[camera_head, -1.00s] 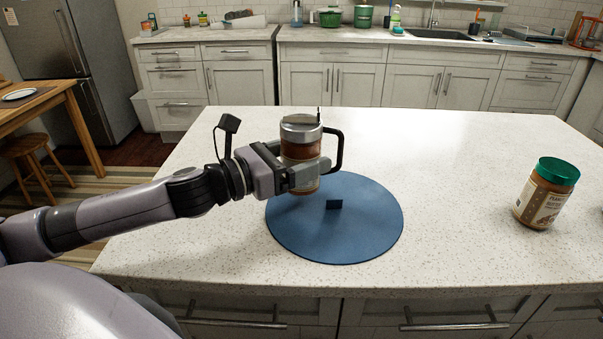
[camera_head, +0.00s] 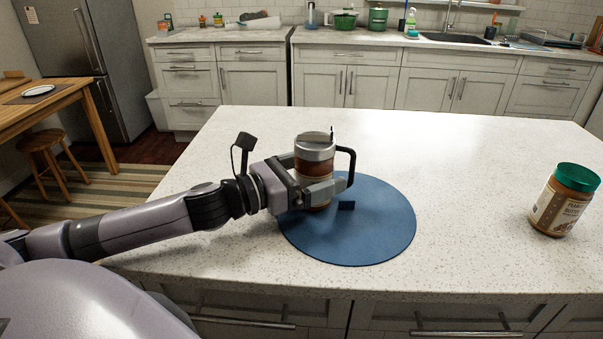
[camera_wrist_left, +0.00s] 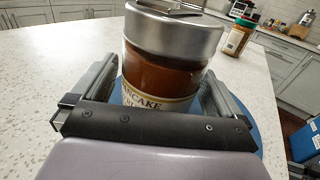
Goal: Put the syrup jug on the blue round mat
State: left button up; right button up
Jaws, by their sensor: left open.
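The syrup jug (camera_head: 315,150) is a clear jug of brown syrup with a silver lid and a black handle on its right side. It stands upright over the back left part of the blue round mat (camera_head: 372,237), and looks to be resting on it. My left gripper (camera_head: 318,187) is around the lower part of the jug with its fingers open. In the left wrist view the jug (camera_wrist_left: 165,65) stands between the two fingers (camera_wrist_left: 158,95), its label partly hidden by the gripper. My right gripper is not in view.
A peanut butter jar (camera_head: 564,200) with a green lid stands on the right of the white speckled counter (camera_head: 475,180). The counter between mat and jar is clear.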

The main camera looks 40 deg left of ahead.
aim_at(297, 178)
pick_arm(q)
jog(key=shift+s+a, duration=0.3)
jog(key=shift+s, duration=0.25)
jog(key=shift+b+v, duration=0.45)
jog(key=shift+v, duration=0.45)
jog(key=shift+p+v, duration=0.7)
jog(key=shift+v, duration=3.7)
jog(key=shift+s+r, duration=0.1)
jog(key=shift+r, duration=0.05)
